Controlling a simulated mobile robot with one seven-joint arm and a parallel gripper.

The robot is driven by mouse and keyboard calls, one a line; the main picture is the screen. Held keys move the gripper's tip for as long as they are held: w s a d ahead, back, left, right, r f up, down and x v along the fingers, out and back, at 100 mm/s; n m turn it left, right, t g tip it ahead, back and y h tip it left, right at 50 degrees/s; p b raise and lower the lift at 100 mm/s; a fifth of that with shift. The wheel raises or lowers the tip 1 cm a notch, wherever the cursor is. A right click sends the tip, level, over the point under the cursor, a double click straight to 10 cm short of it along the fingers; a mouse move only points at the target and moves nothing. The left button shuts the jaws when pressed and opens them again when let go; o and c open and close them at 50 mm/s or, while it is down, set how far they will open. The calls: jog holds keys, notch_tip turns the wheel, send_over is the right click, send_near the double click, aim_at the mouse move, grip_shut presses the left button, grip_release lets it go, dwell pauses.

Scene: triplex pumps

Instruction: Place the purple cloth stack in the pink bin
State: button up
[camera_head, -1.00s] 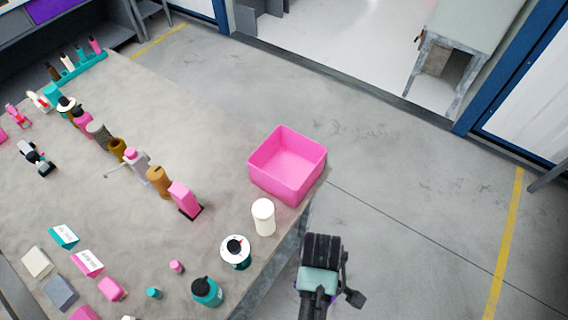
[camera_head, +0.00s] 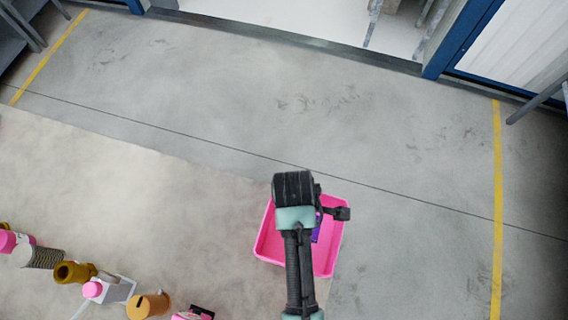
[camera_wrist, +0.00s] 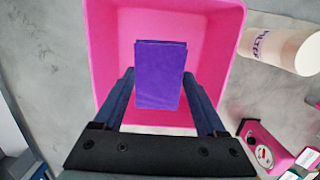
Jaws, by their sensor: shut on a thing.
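The purple cloth stack (camera_wrist: 160,75) is between the fingers of my gripper (camera_wrist: 164,85) in the wrist view, and the gripper is shut on it. The pink bin (camera_wrist: 212,30) lies beyond the stack in that view, and its walls surround the stack in the picture. In the head view the pink bin (camera_head: 331,262) sits at the table's right corner, partly hidden by my arm. A sliver of the purple stack (camera_head: 317,228) shows beside my arm, over the bin. I cannot tell if the stack touches the bin's floor.
A white bottle (camera_wrist: 280,48) stands close to the bin in the wrist view. A pink device with a gauge (camera_wrist: 264,155) is nearby. Several bottles and an orange-brown cylinder (camera_head: 148,306) stand at the table's lower left. The table surface (camera_head: 130,200) left of the bin is bare.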

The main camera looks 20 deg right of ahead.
notch_tip(320, 180, down, 6)
jog(key=shift+s+r, duration=0.1)
jog(key=shift+s, duration=0.05)
jog(key=shift+f, duration=2.4)
jog(key=shift+f, duration=0.2)
jog(key=o, duration=1.1)
jog(key=shift+o, duration=0.2)
jog(key=shift+r, duration=0.1)
